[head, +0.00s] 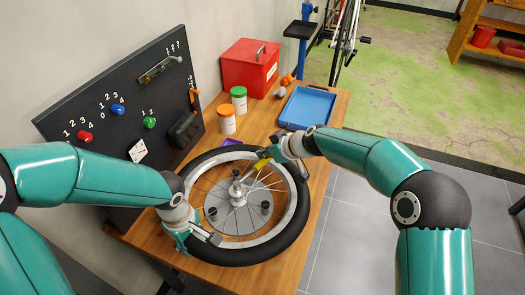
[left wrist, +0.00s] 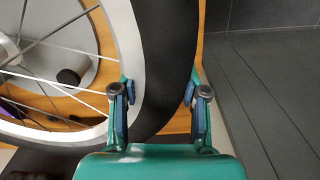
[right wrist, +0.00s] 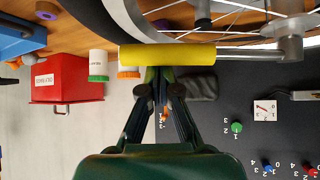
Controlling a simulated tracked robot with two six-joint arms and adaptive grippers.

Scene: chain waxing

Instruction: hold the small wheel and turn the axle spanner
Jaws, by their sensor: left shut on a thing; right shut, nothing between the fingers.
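The small wheel (head: 284,232) lies flat on the wooden bench, with a black tyre, pale rim and spokes. My left gripper (head: 200,236) is shut on its near-left edge. In the left wrist view the fingers (left wrist: 158,98) straddle the tyre and rim (left wrist: 168,45). The axle spanner (head: 262,163) has a yellow handle, and its metal shaft runs toward the hub (head: 236,190). In the right wrist view the yellow handle (right wrist: 168,54) lies across the fingertips of my right gripper (right wrist: 162,74). That gripper is shut with nothing between its fingers, close against the handle's side; contact is unclear.
A blue tray (head: 308,107), red box (head: 248,70) and two lidded pots, orange-topped (head: 227,122) and green-topped (head: 239,101), stand behind the wheel. A black panel (head: 95,110) with coloured knobs rises at left. A bike (head: 345,35) stands beyond the bench.

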